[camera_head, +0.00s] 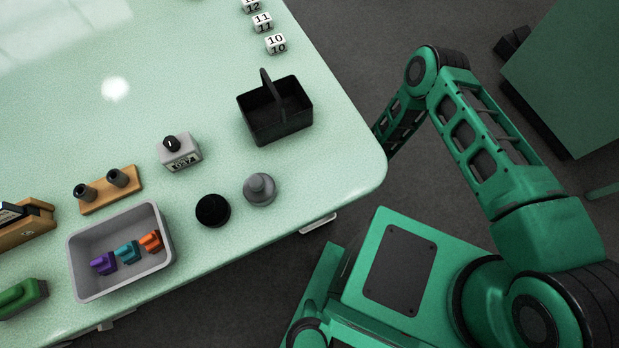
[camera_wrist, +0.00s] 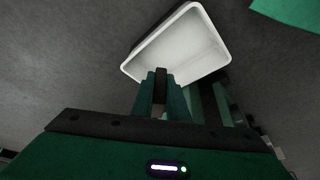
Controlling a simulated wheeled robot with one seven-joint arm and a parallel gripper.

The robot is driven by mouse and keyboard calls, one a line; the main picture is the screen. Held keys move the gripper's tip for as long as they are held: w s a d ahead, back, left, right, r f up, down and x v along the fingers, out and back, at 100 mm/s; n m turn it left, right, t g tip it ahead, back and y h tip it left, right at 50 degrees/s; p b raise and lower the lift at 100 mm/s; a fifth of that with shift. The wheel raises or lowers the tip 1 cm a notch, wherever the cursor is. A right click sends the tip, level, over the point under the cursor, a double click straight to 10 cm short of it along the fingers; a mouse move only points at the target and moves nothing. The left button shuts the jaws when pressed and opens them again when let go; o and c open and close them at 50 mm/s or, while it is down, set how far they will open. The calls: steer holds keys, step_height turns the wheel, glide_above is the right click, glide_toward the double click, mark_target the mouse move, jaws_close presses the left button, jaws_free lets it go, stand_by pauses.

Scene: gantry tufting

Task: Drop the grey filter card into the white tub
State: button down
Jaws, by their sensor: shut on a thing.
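The white tub (camera_wrist: 200,42) is in the upper middle of the wrist view, open and seen at a slant, with dark grey floor around it. No contents show in its visible part. My gripper (camera_wrist: 160,76) is in front of the tub's near edge in that view, its fingertips overlapping the tub's lower part. Its green fingers are shut on a thin dark piece (camera_wrist: 160,92), which fits the grey filter card, though little of its face shows. I cannot tell the height above the tub. The head view shows neither the tub nor my gripper.
In the head view, a pale green table (camera_head: 330,130) bears a black basket (camera_head: 277,121), a grey bin (camera_head: 161,262) with coloured pieces, a grey dial box (camera_head: 181,153), and black (camera_head: 212,210) and grey (camera_head: 259,189) knobs. A green block (camera_head: 570,75) stands at the upper right.

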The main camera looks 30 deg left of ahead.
steer(key=s+a+f+n, duration=0.1)
steer(key=s+f, duration=0.2)
steer(key=f, duration=0.5)
steer(key=shift+s+a+g, duration=0.2)
steer(key=shift+a+g, duration=0.1)
steer(key=shift+a, duration=0.05)
steer(key=shift+f, duration=0.1)
steer(key=c, duration=1.7)
jaws_free()
steer(key=shift+o, duration=0.2)
steer(key=v, duration=1)
steer(key=shift+d+r, duration=0.2)
steer(key=shift+r, duration=0.15)
